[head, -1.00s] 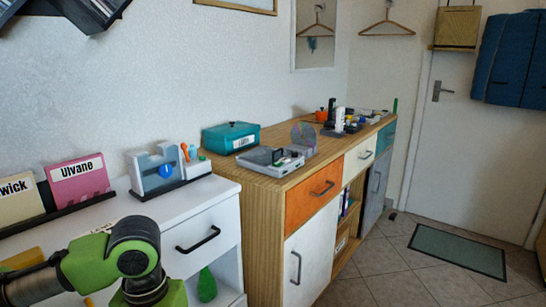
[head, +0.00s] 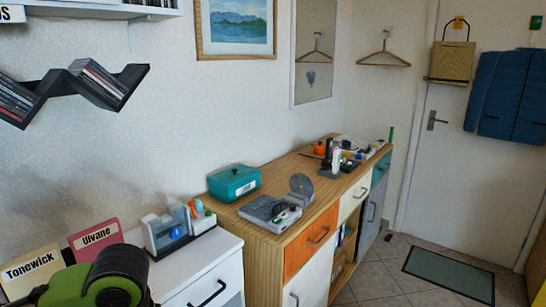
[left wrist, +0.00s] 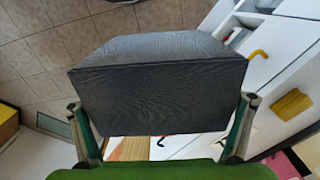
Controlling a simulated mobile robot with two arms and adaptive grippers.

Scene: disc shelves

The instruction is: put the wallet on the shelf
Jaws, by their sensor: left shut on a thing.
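A dark grey, leather-textured slab that I take to be the wallet (left wrist: 160,85) fills the middle of the left wrist view. My left gripper (left wrist: 162,103) is shut on it, with one finger at each side. The wallet is off the floor; it does not show in the head view. A black zigzag wall shelf (head: 88,84) holding discs hangs at the left of the head view. Part of a white shelf (head: 100,11) shows above it, cut off by the top edge. I cannot tell which one the task means. My right gripper is not in view.
A white cabinet (head: 205,262) carries the Tonewick box (head: 33,271), the Ulvane box (head: 95,238) and a tape dispenser (head: 166,232). A wooden sideboard (head: 250,213) holds a teal tin (head: 234,183), a disc player (head: 270,212) and clutter. Floor before the door is clear, with a mat (head: 449,274).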

